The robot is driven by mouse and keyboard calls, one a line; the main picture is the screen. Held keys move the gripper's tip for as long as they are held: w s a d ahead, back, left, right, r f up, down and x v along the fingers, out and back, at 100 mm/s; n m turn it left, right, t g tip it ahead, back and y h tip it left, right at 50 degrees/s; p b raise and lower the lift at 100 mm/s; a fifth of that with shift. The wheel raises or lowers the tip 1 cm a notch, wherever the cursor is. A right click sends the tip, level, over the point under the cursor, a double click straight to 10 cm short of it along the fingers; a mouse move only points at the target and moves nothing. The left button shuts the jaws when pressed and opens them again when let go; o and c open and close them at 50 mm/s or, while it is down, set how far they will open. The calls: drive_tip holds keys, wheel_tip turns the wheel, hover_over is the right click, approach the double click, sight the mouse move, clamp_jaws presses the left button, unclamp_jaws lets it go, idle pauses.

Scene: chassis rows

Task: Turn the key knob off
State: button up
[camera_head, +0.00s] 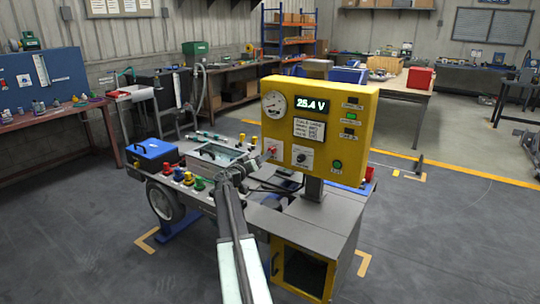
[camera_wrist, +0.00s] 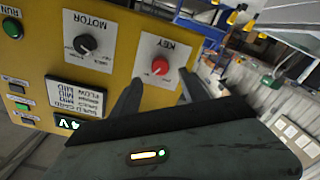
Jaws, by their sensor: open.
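The key knob (camera_wrist: 160,67) is red and sits on a white plate marked KEY on the yellow control panel (camera_head: 353,90). In the head view the knob (camera_head: 271,150) is at the panel's lower left, close to my gripper. In the wrist view the panel appears upside down. My gripper (camera_wrist: 159,77) is open, with one dark finger on each side of the knob in that view. I cannot tell whether either finger touches it. The panel display (camera_head: 312,104) is lit and reads 25.4 V. The knob's exact turn is hard to read.
A black MOTOR knob (camera_wrist: 86,44) and a green RUN button (camera_head: 337,164) are on the same panel. A gauge (camera_head: 274,104) is at its upper left. Several coloured knobs (camera_head: 188,178) and a blue box (camera_head: 150,150) stand on the cart, left of my arm.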

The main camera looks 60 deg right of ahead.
sight(272, 150)
drive_tip(key=d, duration=0.6)
drive_tip(key=shift+d, duration=0.25)
clamp_jaws()
drive_tip(key=n, duration=1.1)
drive_tip(key=shift+a+f+n, duration=0.1)
drive_tip(key=shift+f+n, duration=0.05)
drive_tip(key=shift+n, duration=0.45)
unclamp_jaws()
